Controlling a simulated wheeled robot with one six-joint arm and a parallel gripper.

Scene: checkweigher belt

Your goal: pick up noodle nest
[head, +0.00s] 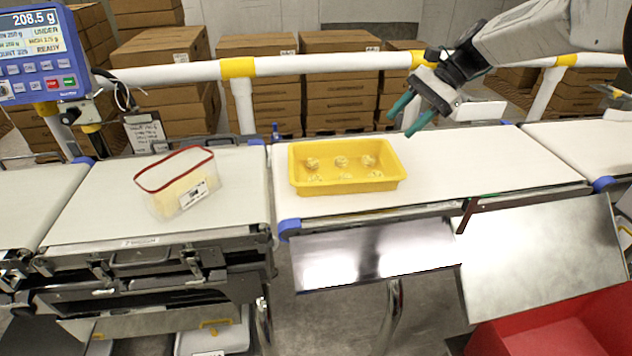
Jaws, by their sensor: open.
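Several small pale noodle nests (341,162) lie in two rows inside a yellow tray (345,190) on the white belt. The front row is partly hidden by the tray's near wall. My gripper (408,117) has two teal fingers, spread apart with nothing between them. It hangs above the belt, up and to the right of the tray, pointing down and left.
A clear red-rimmed container (180,187) with pale contents stands on the left belt. A blue display (40,52) reads 208.5 g. A white and yellow rail (310,65) runs behind the belts. A red bin (560,330) is at lower right. The belt right of the tray is clear.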

